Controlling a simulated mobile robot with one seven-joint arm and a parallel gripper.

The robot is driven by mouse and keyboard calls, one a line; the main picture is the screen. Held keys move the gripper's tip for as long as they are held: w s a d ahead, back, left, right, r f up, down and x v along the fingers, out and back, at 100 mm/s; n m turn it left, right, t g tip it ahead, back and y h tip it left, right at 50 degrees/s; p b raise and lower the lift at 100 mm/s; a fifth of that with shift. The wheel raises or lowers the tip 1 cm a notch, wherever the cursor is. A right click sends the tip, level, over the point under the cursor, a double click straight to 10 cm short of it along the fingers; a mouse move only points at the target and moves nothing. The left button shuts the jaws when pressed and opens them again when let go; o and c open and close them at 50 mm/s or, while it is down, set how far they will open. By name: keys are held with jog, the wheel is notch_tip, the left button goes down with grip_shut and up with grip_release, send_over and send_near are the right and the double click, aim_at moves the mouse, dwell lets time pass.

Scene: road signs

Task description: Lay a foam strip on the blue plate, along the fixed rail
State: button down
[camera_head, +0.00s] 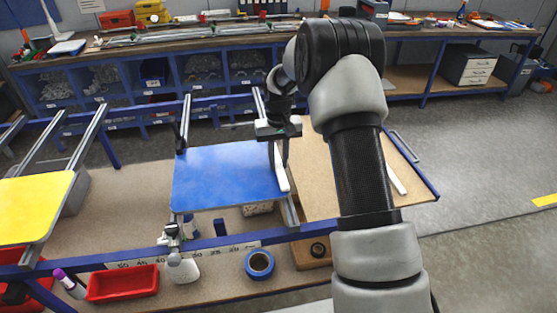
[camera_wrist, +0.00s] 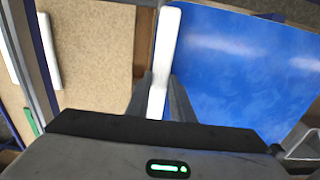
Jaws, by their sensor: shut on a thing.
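The blue plate (camera_head: 225,178) lies flat on the rail frame in the head view, and it fills the right of the wrist view (camera_wrist: 245,70). My gripper (camera_head: 279,155) is at the plate's right edge, shut on a white foam strip (camera_head: 282,178). In the wrist view my gripper (camera_wrist: 160,105) has one finger on each side of the strip (camera_wrist: 168,45), which runs lengthwise along the plate's edge. I cannot tell whether the strip touches the plate. A metal rail (camera_head: 291,213) shows beside the plate's right edge; I cannot tell whether it is the fixed one.
A tan board (camera_head: 315,190) right of the plate bears another white strip (camera_head: 396,180). A yellow plate (camera_head: 32,205) stands at the left. A red tray (camera_head: 122,284) and blue tape roll (camera_head: 259,264) lie on the lower shelf. A clamp (camera_head: 172,232) sits at the plate's front-left corner.

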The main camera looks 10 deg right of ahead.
jog(key=shift+f, duration=0.2)
jog(key=c, duration=1.6)
grip_release()
jog(key=shift+r, duration=0.1)
jog(key=shift+o, duration=0.2)
